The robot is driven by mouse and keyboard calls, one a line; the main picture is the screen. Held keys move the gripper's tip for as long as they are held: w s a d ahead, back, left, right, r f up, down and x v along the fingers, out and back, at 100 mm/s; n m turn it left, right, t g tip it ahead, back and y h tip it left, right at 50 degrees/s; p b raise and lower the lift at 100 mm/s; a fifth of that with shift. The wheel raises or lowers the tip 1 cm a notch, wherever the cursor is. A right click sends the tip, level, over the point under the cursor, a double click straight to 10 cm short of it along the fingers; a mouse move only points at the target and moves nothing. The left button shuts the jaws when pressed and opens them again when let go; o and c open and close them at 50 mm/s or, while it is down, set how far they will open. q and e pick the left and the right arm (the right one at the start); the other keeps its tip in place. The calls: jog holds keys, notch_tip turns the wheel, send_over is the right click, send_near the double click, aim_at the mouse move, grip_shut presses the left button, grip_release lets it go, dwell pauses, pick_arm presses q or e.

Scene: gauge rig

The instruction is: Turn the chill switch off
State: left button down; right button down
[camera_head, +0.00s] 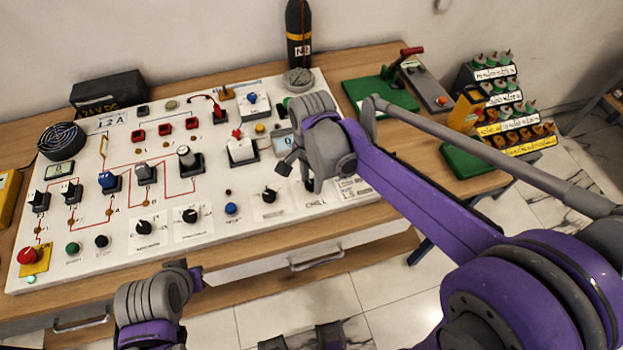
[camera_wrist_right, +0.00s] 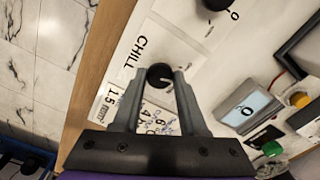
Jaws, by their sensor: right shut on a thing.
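The chill switch is a round black knob with a pale pointer line (camera_wrist_right: 160,76), on a white card printed CHILL, in the right wrist view. My right gripper (camera_wrist_right: 160,80) has its two fingers on either side of this knob and is shut on it. In the head view my right gripper (camera_head: 300,170) is over the right front part of the white panel (camera_head: 255,225), and its fingers and wrist mostly hide the knob. My left gripper (camera_head: 188,277) is at the panel's front edge, low in the head view; its fingers are not clear.
Another black knob (camera_head: 269,195) sits left of the chill switch, with a blue button (camera_head: 231,208) beyond it. A grey display (camera_wrist_right: 248,108) lies near the right gripper. A green board with a red-handled lever (camera_head: 382,93) stands at the right.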

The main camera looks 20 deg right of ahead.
aim_at(312, 184)
jog(key=shift+n, duration=1.7)
jog(key=shift+c, duration=2.2)
grip_release()
notch_tip(312, 184, up, 11)
jog(key=shift+f, duration=0.1)
jog(key=s+d+f+n+t, duration=0.5)
jog(key=s+f+n, duration=0.3)
jog(key=s+f, duration=0.3)
jog(key=s+d, duration=0.1)
jog(key=s, duration=0.2)
jog(key=shift+s+d+f+n, duration=0.2)
jog(key=shift+s+f+n, duration=0.1)
jog(key=shift+n, duration=0.1)
